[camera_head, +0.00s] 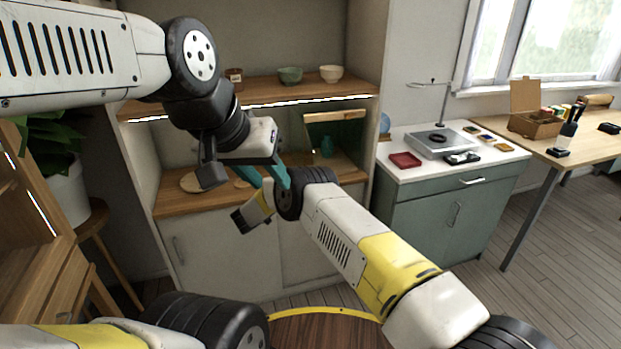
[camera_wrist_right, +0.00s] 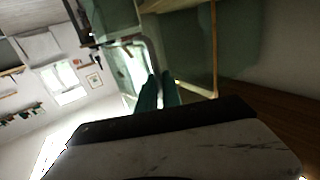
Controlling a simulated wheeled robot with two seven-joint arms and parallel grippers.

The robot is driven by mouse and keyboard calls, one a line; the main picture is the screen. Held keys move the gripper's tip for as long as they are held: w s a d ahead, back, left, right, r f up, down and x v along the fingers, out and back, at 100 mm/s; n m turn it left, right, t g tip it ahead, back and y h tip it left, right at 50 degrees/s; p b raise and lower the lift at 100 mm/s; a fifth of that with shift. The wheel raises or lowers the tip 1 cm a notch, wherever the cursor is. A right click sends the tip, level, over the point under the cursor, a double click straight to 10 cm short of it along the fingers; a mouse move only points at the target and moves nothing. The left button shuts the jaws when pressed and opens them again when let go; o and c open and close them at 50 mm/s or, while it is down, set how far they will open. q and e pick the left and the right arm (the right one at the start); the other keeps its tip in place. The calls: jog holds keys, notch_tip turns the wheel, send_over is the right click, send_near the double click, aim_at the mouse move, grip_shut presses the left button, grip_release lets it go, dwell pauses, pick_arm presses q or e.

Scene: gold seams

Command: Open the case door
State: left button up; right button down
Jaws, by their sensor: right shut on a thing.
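Bowls (camera_head: 290,75) stand on the upper shelf and wooden plates lie on the lower one. A green cabinet (camera_head: 430,215) with a red tray (camera_head: 405,160) stands to the right. A round wooden table (camera_head: 325,332) is close in front. My two arms are close together.

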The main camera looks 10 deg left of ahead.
jog(key=shift+w+d+r, duration=0.1)
jog(key=shift+w+r, duration=0.25)
jog(key=shift+r, duration=0.15)
jog(key=c, duration=1.5)
grip_release()
jog(key=shift+w+f, duration=0.1)
jog(key=shift+c, duration=0.2)
